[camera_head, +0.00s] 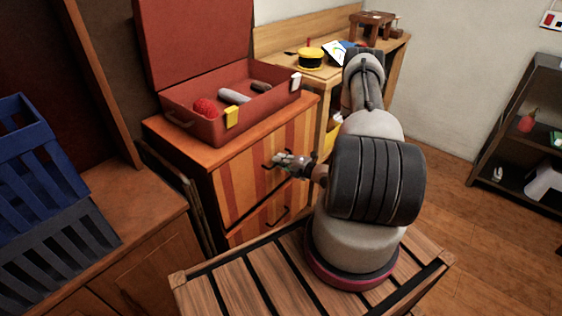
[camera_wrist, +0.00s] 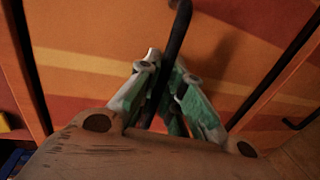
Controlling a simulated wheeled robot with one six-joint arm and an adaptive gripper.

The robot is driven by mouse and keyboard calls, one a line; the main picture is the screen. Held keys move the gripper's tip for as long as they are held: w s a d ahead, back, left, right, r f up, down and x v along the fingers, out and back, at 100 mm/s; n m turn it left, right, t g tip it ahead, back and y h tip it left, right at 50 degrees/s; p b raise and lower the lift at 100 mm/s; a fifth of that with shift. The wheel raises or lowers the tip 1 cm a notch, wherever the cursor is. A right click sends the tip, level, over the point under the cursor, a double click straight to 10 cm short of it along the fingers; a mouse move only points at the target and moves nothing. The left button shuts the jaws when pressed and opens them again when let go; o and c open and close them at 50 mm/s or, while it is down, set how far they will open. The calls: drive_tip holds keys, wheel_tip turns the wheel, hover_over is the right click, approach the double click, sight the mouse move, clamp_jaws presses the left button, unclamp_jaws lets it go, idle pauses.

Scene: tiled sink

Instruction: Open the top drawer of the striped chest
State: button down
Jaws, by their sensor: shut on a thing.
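The striped chest (camera_head: 233,190), with orange, red and yellow stripes, stands left of my arm in the head view. Its top drawer front (camera_head: 240,178) looks flush or nearly so; I cannot tell if it is slightly out. My gripper (camera_head: 281,160) is at this front. In the wrist view, the dark bar handle (camera_wrist: 176,45) runs between the green-padded fingers of my gripper (camera_wrist: 165,95), which are shut on it. The striped drawer front (camera_wrist: 90,65) fills the view behind. The handle's lower end is hidden by the fingers.
An open red case (camera_head: 180,120) holding several objects sits on the chest. Blue and grey crates (camera_head: 60,240) stand at left, a wooden desk (camera_head: 320,75) behind, and a dark shelf (camera_head: 500,150) at right. Floor at right is clear.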

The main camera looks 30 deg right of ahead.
drive_tip(key=f+v, duration=0.2)
drive_tip(key=v, duration=1.2)
drive_tip(key=s+f+v, duration=0.1)
drive_tip(key=f+v, duration=0.2)
drive_tip(key=v, duration=1.1)
drive_tip(key=shift+s+d+f, duration=0.25)
drive_tip(key=shift+s+d, duration=0.05)
drive_tip(key=c, duration=1.5)
unclamp_jaws()
drive_tip(key=shift+c, duration=0.2)
drive_tip(key=v, duration=1.2)
